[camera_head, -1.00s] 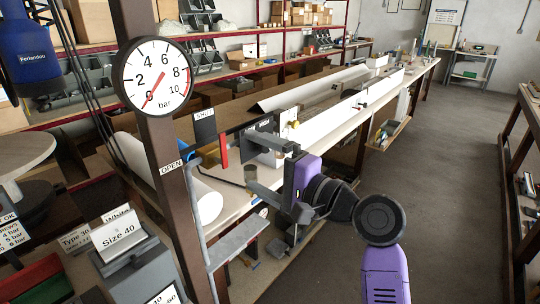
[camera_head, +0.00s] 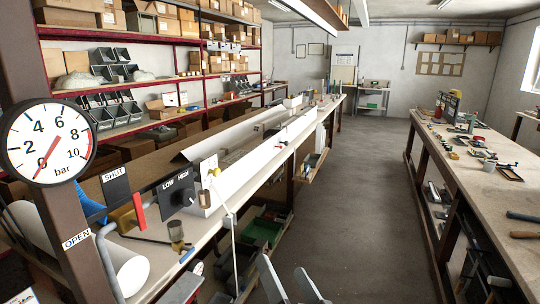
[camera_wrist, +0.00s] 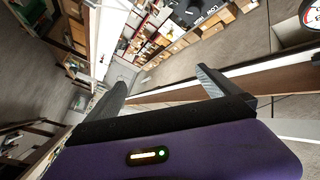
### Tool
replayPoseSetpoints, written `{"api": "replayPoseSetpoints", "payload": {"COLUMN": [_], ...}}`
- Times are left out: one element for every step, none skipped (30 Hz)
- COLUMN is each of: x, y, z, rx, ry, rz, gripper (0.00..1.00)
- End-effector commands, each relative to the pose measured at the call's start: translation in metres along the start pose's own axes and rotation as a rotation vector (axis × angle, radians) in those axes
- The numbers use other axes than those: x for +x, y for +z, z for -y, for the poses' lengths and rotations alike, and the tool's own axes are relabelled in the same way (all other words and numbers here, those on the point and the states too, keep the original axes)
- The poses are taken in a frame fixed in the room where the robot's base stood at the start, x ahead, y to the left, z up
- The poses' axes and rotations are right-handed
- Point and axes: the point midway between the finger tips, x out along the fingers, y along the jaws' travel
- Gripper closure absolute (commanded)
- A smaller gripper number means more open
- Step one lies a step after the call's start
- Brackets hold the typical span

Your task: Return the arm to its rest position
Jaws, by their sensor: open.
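My gripper (camera_head: 288,284) shows at the bottom edge of the head view, with only its two grey fingers in sight. The fingers are apart with nothing between them. In the wrist view my gripper (camera_wrist: 160,82) is also open and empty, its dark fingers spread above the purple housing. The rest of my arm is out of the head view. The fingers look clear of the workbench (camera_head: 215,222), to the right of its front edge in the picture.
A pressure gauge (camera_head: 48,142) on a brown post stands at the left, its needle near 0. A LOW/HIGH panel (camera_head: 178,192) and a long white profile (camera_head: 255,145) are on the bench. The aisle floor (camera_head: 350,180) is clear. Another bench (camera_head: 470,165) with tools stands right.

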Motion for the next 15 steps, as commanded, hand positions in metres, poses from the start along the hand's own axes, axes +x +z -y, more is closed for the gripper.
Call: {"api": "replayPoseSetpoints", "payload": {"x": [-0.025, -0.038, -0.056, -0.069, -0.082, -0.100, -0.113, -0.126, -0.143, -0.156, -0.169, -0.186, -0.199, -0.211, -0.227], "y": [0.004, 0.004, 0.004, 0.005, 0.005, 0.005, 0.005, 0.006, 0.006, 0.005, 0.006, 0.006, 0.006, 0.006, 0.006], "z": [-0.015, -0.021, -0.029, -0.034, -0.039, -0.044, -0.047, -0.050, -0.053, -0.055, -0.057, -0.058, -0.059, -0.059, -0.059], "rx": [-0.054, -0.087, -0.131, -0.165, -0.197, -0.239, -0.270, -0.301, -0.340, -0.370, -0.399, -0.435, -0.463, -0.489, -0.522], "ry": [0.035, 0.051, 0.072, 0.089, 0.104, 0.124, 0.139, 0.154, 0.172, 0.186, 0.199, 0.216, 0.228, 0.241, 0.257], "rz": [-0.017, -0.029, -0.043, -0.051, -0.060, -0.068, -0.073, -0.076, -0.081, -0.084, -0.083, -0.083, -0.081, -0.078, -0.073], "gripper": [0.00, 0.00, 0.00, 0.00, 0.00, 0.00, 0.00, 0.00, 0.00, 0.00, 0.00, 0.00, 0.00, 0.00, 0.00]}}
